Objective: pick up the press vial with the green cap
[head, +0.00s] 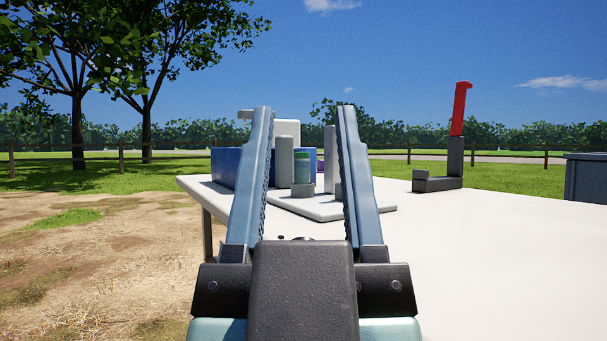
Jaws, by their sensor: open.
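My gripper (304,112) is open and empty, its two long blue-grey fingers pointing away from me over the white table. In the gap between the fingers, farther off, a small vial with a green cap (302,156) stands upright. The vial appears apart from both fingers. A grey post (284,160) rises just left of it, and another grey post (330,158) stands to its right, partly covered by the right finger.
The posts stand on a pale board (318,209) on the white table (480,245). A blue container (226,164) and a white object (288,129) are behind. A grey stand with a red lever (460,110) is at right. The table's right front is clear.

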